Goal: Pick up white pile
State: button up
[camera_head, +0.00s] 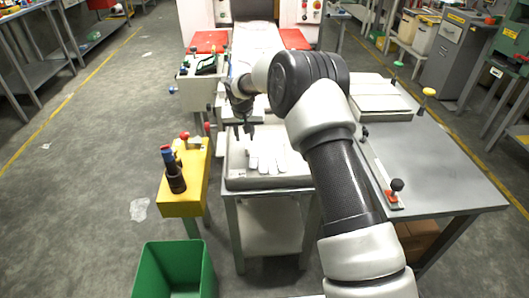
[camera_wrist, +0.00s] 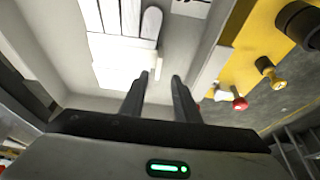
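Several white strips and flat white pieces (camera_head: 265,163) lie together in a grey tray (camera_head: 270,183) on a table in the head view; I take these as the white pile. The wrist view shows white rectangular pieces (camera_wrist: 120,52) side by side, with a rounded white strip (camera_wrist: 152,22) at their right end. My gripper (camera_head: 244,134) hangs over the tray's left part. In the wrist view my gripper (camera_wrist: 161,77) has its two dark fingers apart with nothing between them. The left fingertip overlaps the edge of the white pieces in view; contact cannot be told.
A yellow stand (camera_head: 183,196) with red and dark knobs is close to the tray's left; it also shows in the wrist view (camera_wrist: 262,45). A green bin (camera_head: 174,262) stands on the floor in front. A grey table (camera_head: 440,165) with a clamp bar lies to the right.

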aim_at(246, 142)
jog(key=b+x, duration=0.1)
jog(key=x, duration=0.4)
jog(key=shift+s+d+f, duration=0.15)
grip_shut()
